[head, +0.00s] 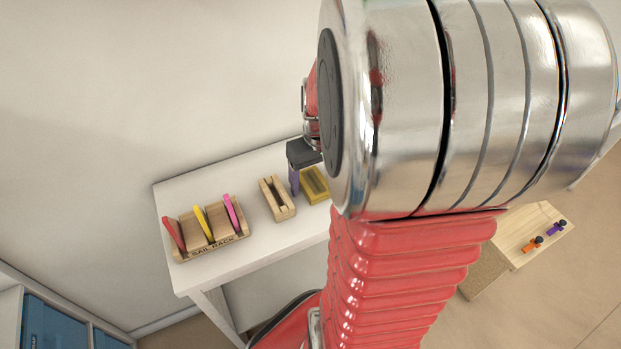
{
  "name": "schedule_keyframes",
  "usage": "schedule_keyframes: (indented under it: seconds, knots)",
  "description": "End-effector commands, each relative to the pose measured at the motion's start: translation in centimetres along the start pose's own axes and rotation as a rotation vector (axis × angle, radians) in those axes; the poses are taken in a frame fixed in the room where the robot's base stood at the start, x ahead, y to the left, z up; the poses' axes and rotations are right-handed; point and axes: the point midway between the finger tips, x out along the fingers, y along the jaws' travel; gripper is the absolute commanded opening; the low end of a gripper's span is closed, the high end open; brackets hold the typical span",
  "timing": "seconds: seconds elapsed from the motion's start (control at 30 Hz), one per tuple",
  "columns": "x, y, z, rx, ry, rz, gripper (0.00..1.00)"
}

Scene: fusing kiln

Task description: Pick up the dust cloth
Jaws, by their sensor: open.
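A small yellow piece (315,184), which looks like the dust cloth, lies on the white table just right of my gripper. Its right side is close to my arm, which may hide part of it. My gripper (295,186) shows as a dark grey body with a purple finger pointing down, between the yellow piece and a slotted wooden block. It is open, and nothing shows between its jaws. My arm hides much of the gripper, and I cannot tell whether the finger touches the table.
The slotted wooden block (277,199) stands left of the gripper. A wooden sail rack (210,243) holds red, yellow and pink pieces near the left end of the white table (255,251). A low wooden surface (521,243) with orange and purple items stands at right. My arm covers the middle.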

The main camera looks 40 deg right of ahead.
Motion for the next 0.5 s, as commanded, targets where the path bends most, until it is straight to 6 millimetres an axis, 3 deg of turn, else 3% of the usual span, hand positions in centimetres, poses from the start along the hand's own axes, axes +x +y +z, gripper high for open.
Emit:
schedule_keyframes:
  seconds: [0.3,0.5]
  knots:
    - [-0.03,-0.01,0.00,0.000,0.000,0.000,0.73]
    - [-0.03,-0.01,0.00,0.000,0.000,0.000,0.59]
